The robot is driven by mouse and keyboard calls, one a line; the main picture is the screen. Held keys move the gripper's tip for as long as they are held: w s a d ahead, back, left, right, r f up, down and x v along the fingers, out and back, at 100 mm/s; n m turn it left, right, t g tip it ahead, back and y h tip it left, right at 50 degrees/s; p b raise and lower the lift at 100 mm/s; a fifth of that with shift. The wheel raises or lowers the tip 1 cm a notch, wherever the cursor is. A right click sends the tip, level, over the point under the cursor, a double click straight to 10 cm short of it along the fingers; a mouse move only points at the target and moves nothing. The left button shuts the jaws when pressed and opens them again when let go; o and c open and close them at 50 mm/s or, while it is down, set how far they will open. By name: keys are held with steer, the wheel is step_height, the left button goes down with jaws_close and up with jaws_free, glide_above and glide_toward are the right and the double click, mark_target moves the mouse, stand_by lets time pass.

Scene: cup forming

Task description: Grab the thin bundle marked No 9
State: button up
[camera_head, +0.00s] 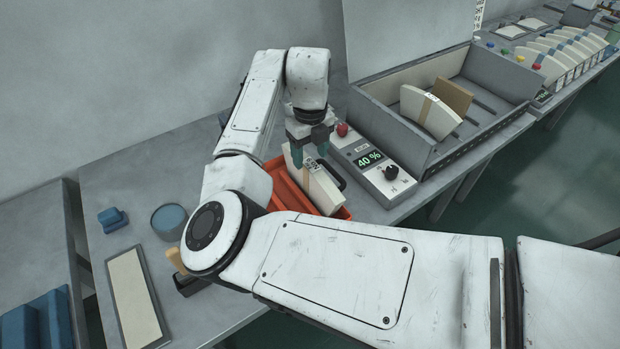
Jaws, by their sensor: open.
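My gripper (309,153) points down with its teal fingertips apart. It is over an orange tray (284,188) on the grey bench. Another cream bundle (414,104) with a brown band and a small label stands in a grey open box (384,91). I cannot read a No 9 on either bundle.
A brown board (456,95) stands beside the cream bundle. A control panel (377,170) reading 40 % with a red button lies right of the tray. A blue round container (169,221), a blue block (112,219) and a framed pale panel (134,297) are at left.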

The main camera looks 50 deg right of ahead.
mark_target(311, 165)
steer(key=shift+d+f+p, duration=0.1)
steer(key=shift+f+p, duration=0.55)
steer(key=shift+f, duration=1.95)
jaws_close()
